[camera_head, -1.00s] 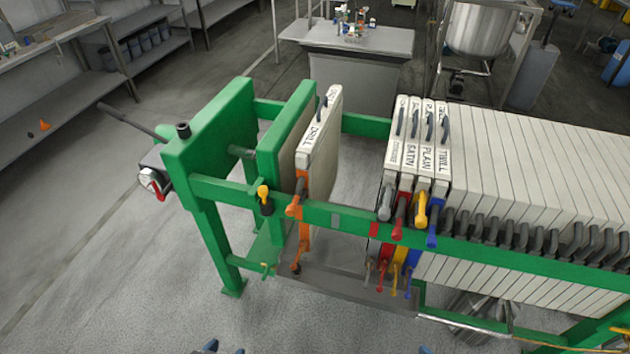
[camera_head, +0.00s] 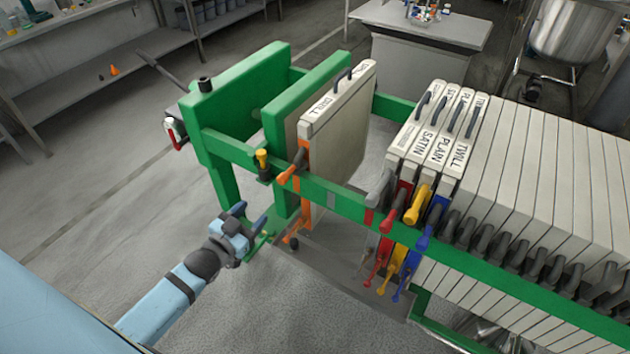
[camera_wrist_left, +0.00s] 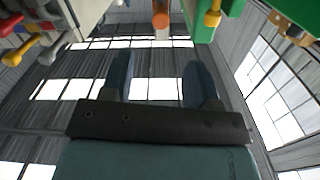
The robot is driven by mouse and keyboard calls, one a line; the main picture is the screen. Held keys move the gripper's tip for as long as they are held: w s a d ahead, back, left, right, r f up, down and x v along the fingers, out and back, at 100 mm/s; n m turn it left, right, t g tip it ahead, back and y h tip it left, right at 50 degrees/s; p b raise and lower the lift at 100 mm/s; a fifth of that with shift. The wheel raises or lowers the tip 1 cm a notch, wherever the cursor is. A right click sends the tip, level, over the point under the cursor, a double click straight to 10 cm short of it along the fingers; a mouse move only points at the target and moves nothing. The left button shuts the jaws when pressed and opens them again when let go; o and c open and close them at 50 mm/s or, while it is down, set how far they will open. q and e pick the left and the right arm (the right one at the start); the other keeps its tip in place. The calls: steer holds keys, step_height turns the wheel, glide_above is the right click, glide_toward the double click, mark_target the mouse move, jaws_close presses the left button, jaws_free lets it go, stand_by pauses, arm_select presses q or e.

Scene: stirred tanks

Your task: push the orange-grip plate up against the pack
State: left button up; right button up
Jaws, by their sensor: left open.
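The orange-grip plate (camera_head: 345,110), labelled DRILL, hangs upright on the green rails near the green moving head, at the left of the gap. Its orange grip (camera_head: 288,174) sticks out over the near rail. The grip also shows in the left wrist view (camera_wrist_left: 161,19), beyond my fingers. The pack (camera_head: 540,165) of pale plates stands at the right; its first plates have grey, red, yellow and blue grips. A wide gap separates plate and pack. My left gripper (camera_head: 249,216) is open and empty, in front of the near rail and left of the orange grip, apart from it. My right gripper is out of view.
The green near rail (camera_head: 345,205) runs between my side and the plates. A yellow-topped knob (camera_head: 262,160) stands on it left of the orange grip. A grey tray (camera_head: 330,262) lies below. The floor in front is clear.

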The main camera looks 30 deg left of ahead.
mark_target(280, 182)
arm_select(q)
steer(key=w, duration=0.4)
steer(key=w+p, duration=0.1)
steer(key=w, duration=0.4)
steer(key=w+d, duration=0.1)
steer(key=w, duration=0.4)
steer(key=shift+w+r, duration=0.1)
steer(key=shift+w, duration=0.15)
jaws_close()
